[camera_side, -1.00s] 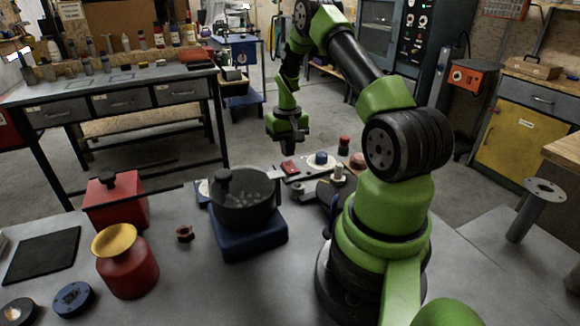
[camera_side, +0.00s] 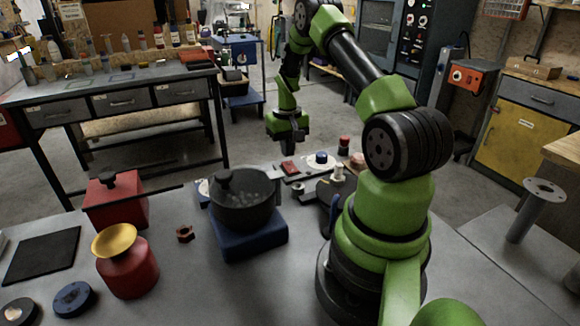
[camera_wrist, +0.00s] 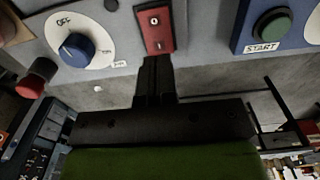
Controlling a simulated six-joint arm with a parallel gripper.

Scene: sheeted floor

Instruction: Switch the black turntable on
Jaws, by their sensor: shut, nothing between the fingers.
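My gripper (camera_wrist: 155,80) is shut and empty. In the wrist view its fingertips are at the lower edge of a red rocker switch (camera_wrist: 155,30), marked 0 above and I below. I cannot tell whether they touch it or which side is pressed. In the side view my gripper (camera_side: 287,146) is just above and behind the red switch (camera_side: 290,168) on a grey panel. A dark, flat object (camera_side: 312,190) lies beside my base, partly hidden. I cannot tell whether it is the black turntable.
Beside the switch are a blue knob (camera_wrist: 77,48) on a white dial marked OFF, a red button (camera_wrist: 37,76) and a green START button (camera_wrist: 271,27). A dark pot (camera_side: 243,212) stands on a blue base (camera_side: 250,240). A red box (camera_side: 116,205) and red jar (camera_side: 127,268) stand left.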

